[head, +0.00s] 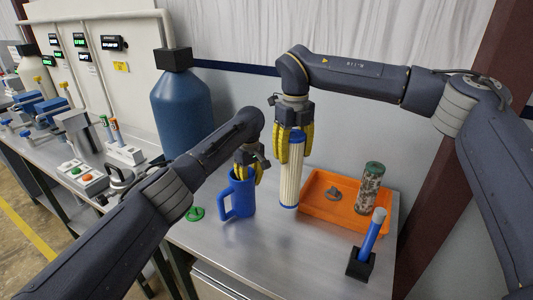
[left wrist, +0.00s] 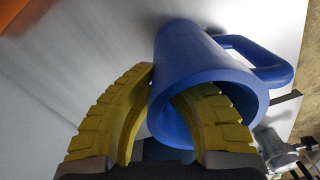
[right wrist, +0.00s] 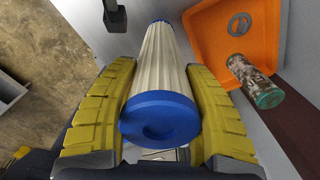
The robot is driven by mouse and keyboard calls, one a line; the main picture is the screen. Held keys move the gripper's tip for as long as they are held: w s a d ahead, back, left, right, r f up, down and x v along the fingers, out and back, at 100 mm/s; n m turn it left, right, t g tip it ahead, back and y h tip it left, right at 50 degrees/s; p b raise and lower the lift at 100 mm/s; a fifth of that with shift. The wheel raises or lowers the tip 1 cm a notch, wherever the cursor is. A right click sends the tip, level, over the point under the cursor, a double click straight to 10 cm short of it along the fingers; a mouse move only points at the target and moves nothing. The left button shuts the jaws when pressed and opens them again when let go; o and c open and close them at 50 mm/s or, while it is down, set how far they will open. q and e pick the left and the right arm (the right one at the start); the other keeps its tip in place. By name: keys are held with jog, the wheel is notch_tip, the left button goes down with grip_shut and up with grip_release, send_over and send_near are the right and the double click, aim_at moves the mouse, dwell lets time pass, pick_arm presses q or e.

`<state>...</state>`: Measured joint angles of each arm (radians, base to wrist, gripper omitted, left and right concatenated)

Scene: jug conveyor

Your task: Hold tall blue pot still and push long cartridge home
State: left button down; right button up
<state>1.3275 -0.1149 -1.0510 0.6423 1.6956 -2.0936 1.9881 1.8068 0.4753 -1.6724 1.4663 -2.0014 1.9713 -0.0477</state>
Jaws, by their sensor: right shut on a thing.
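The tall blue pot (head: 240,196) stands upright on the table with its handle to the left. My left gripper (head: 246,178) is at its rim; the left wrist view shows the pot (left wrist: 190,60) with one yellow finger inside its mouth and the other outside against the wall. Whether the fingers pinch the wall is unclear. The long cartridge (head: 290,175), white and pleated with blue end caps, is upright to the right of the pot, outside it. My right gripper (head: 292,145) is shut on its upper end, seen also in the right wrist view (right wrist: 155,70). I cannot tell whether its bottom touches the table.
An orange tray (head: 320,217) at the right holds a grey ring (head: 334,193) and a dirty green-capped cartridge (head: 369,187). A black holder (head: 361,264) with a blue-handled tool stands in front. A green ring (head: 195,214) lies left of the pot. A large blue tank (head: 181,110) stands behind.

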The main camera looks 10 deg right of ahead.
aim_at(290, 180)
jog(key=shift+f, duration=5.15)
jog(key=o, duration=1.6)
jog(key=shift+c, duration=0.2)
notch_tip(290, 180, up, 12)
jog(key=shift+w+f, duration=0.1)
jog(key=shift+f, duration=0.1)
jog(key=shift+r, duration=0.35)
jog(key=shift+c, duration=1.1)
